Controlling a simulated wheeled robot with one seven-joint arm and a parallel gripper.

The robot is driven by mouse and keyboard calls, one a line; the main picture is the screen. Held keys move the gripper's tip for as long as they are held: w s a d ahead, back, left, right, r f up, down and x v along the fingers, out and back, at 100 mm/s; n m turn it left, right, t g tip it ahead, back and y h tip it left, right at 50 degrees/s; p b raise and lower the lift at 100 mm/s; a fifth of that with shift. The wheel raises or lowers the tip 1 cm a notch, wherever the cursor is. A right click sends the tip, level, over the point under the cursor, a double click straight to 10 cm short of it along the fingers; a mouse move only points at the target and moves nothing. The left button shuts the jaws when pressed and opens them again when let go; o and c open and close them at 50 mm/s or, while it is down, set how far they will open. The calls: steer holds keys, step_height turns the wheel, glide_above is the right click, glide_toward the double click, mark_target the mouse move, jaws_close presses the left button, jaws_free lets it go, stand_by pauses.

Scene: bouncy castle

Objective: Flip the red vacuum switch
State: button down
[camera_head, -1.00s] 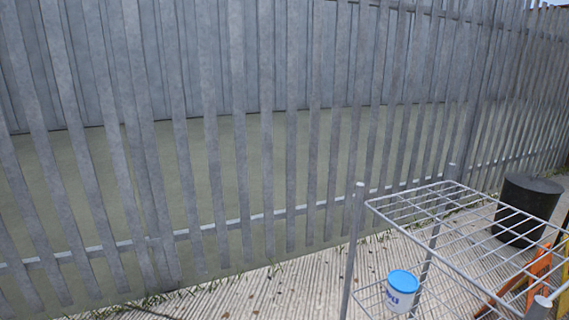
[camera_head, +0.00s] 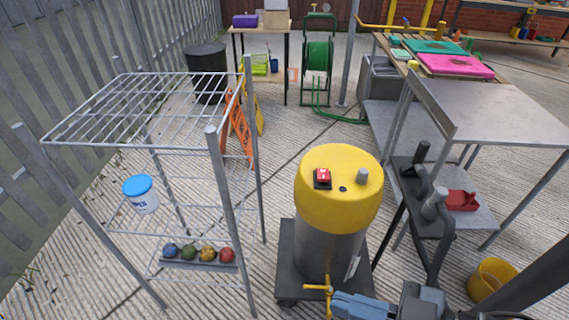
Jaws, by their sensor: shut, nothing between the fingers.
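The vacuum (camera_head: 325,245) stands upright in the middle of the head view. It has a domed yellow top (camera_head: 345,210) and a grey metal body on a dark wheeled base. The red switch (camera_head: 322,176) sits in a black frame on the left part of the top; which way it is set is too small to tell. My gripper (camera_head: 328,290), with yellow fingers, is at the bottom edge in front of the vacuum's lower body. It is shut and empty, well below the switch and apart from it.
A wire rack (camera_head: 150,105) with a blue-lidded tub (camera_head: 140,193) and several coloured balls (camera_head: 200,253) stands left. A metal table (camera_head: 500,105) and dark pipes (camera_head: 432,190) are on the right. A yellow bucket (camera_head: 492,281) sits lower right. Ribbed ground lies between rack and vacuum.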

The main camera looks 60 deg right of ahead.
steer(key=w+d+f+m+g+h+p, duration=0.2)
steer(key=w+d+f+m+g+p, duration=0.25)
steer(key=d, duration=0.45)
steer(key=w+d+f+m+g+h+p, duration=0.1)
steer(key=w+d+f+m+h, duration=0.15)
steer(key=w+d+m, duration=0.45)
steer(key=w+d+r+m+g+y+p, duration=0.1)
steer(key=w+d+r+m+p, duration=0.1)
steer(key=d, duration=0.8)
steer(key=w+d+r+m+g+y+p, duration=0.1)
steer(key=d+r, duration=0.3)
steer(key=d, duration=0.6)
steer(key=shift+w+d+r+m+p, duration=0.35)
steer(key=shift+w+r+m+p, duration=0.1)
steer(key=shift+m, duration=0.1)
steer(key=shift+f, duration=0.1)
steer(key=b, duration=0.8)
glide_above(326, 177)
steer(key=f, duration=0.6)
steer(key=shift+d+f, duration=0.25)
steer(key=shift+f, duration=0.1)
steer(key=shift+a+f, duration=0.2)
steer(key=shift+f, duration=0.7)
steer(key=shift+f, duration=0.2)
